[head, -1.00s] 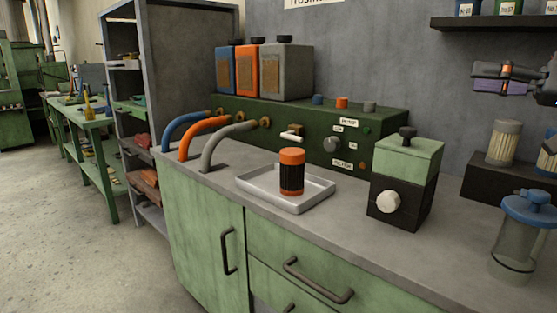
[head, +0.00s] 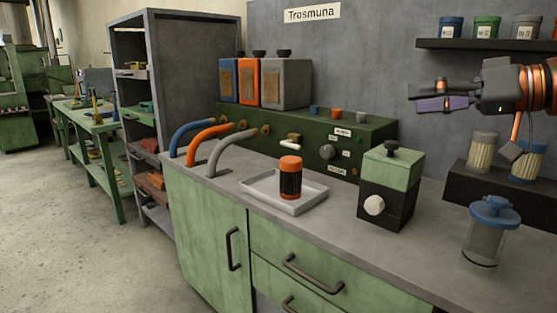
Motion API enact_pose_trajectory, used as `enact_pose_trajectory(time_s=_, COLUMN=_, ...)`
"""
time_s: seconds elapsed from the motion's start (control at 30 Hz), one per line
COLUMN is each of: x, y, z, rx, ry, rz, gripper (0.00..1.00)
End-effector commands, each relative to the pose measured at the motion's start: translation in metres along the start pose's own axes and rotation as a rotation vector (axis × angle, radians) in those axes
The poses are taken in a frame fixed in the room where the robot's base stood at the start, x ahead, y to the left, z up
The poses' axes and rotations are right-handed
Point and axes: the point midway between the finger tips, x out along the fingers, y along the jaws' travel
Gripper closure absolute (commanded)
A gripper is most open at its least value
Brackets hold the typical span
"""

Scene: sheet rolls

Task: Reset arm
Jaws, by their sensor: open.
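My gripper (head: 416,97) hangs in the air at the right of the head view, above the counter and in front of the grey wall. Its fingers point left, with a dark finger above and a purple-sided one below. It is open, and no object shows between the fingers. My arm reaches in from the right edge. Below and left of it, an orange and black cylinder (head: 290,178) stands upright in a pale tray (head: 262,198) on the counter (head: 345,222).
A green and black box (head: 386,190) with a white knob stands on the counter below my gripper. A blue-lidded clear jar (head: 487,235) is at right. Filters stand on a dark step (head: 495,192) beneath my arm. A shelf (head: 490,46) with small jars is above it.

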Motion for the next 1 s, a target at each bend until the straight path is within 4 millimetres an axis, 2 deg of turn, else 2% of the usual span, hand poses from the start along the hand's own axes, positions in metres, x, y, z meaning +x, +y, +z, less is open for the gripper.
enact_pose_trajectory(time_s=0.03, x=0.008, y=-0.016, z=-0.004, rx=0.007, ry=-0.041, rz=0.001, gripper=0.4)
enact_pose_trajectory(time_s=0.17, x=0.036, y=-0.049, z=0.008, rx=0.037, ry=-0.172, rz=0.018, gripper=0.4)
enact_pose_trajectory(time_s=0.3, x=0.062, y=-0.081, z=0.033, rx=0.078, ry=-0.327, rz=0.06, gripper=0.4)
enact_pose_trajectory(time_s=0.5, x=0.08, y=-0.113, z=0.08, rx=0.139, ry=-0.537, rz=0.162, gripper=0.4)
enact_pose_trajectory(time_s=0.63, x=0.078, y=-0.125, z=0.115, rx=0.185, ry=-0.668, rz=0.248, gripper=0.4)
enact_pose_trajectory(time_s=0.77, x=0.065, y=-0.133, z=0.148, rx=0.233, ry=-0.786, rz=0.351, gripper=0.4)
enact_pose_trajectory(time_s=0.87, x=0.049, y=-0.137, z=0.173, rx=0.272, ry=-0.873, rz=0.437, gripper=0.4)
enact_pose_trajectory(time_s=1.0, x=0.016, y=-0.142, z=0.209, rx=0.337, ry=-0.99, rz=0.565, gripper=0.4)
